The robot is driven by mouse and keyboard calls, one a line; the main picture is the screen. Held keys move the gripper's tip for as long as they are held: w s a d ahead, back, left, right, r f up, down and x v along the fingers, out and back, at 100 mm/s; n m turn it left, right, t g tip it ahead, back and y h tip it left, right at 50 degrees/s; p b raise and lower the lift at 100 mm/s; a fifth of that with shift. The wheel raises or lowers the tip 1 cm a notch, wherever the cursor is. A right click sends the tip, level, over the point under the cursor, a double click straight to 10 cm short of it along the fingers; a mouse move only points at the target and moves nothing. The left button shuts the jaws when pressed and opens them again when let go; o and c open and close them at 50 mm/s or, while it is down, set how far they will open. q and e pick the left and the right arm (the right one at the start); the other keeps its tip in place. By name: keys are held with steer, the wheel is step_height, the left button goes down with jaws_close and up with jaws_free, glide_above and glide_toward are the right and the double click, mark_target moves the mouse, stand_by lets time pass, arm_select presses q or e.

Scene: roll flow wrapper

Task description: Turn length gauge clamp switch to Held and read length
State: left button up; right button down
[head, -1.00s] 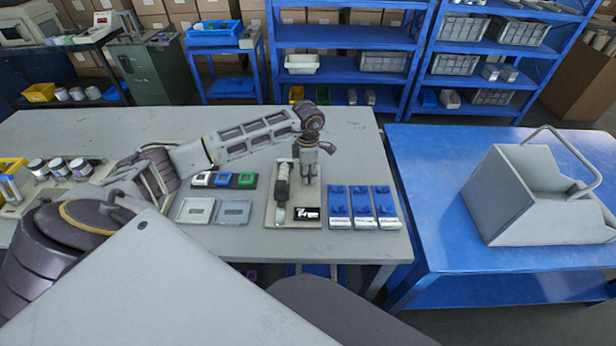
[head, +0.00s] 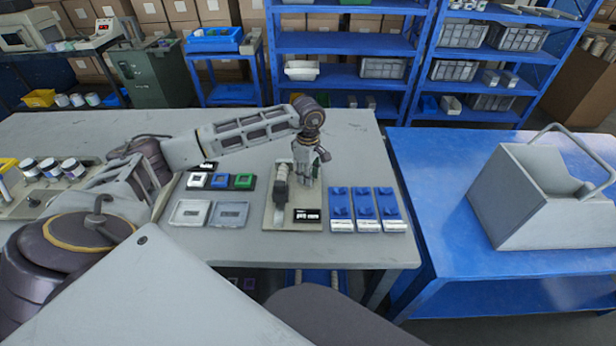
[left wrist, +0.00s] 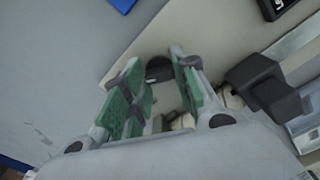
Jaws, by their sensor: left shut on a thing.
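The length gauge stands on a pale base plate (head: 271,217) near the front of the grey table; its grey body (head: 281,190) is at the plate's left side. A small black display (head: 306,215) with white text is at the plate's front right; I cannot read the text surely. My left gripper (head: 303,182) points down over the plate's right side. In the left wrist view, the green-padded fingers (left wrist: 155,62) are closed around a small dark knob (left wrist: 158,70), which looks like the clamp switch. Its setting cannot be made out. My right gripper is not in view.
Several blue blocks with white labels (head: 340,209) lie close right of the plate. A dark holder (head: 220,182) with white, blue and green pieces and two shallow trays (head: 190,213) lie left. A grey bin (head: 535,195) stands on the blue table (head: 440,160).

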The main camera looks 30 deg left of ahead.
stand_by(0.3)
arm_select(q)
steer(key=o, duration=1)
steer(key=shift+r, duration=0.15)
step_height(320, 180, up, 12)
stand_by(0.4)
stand_by(0.5)
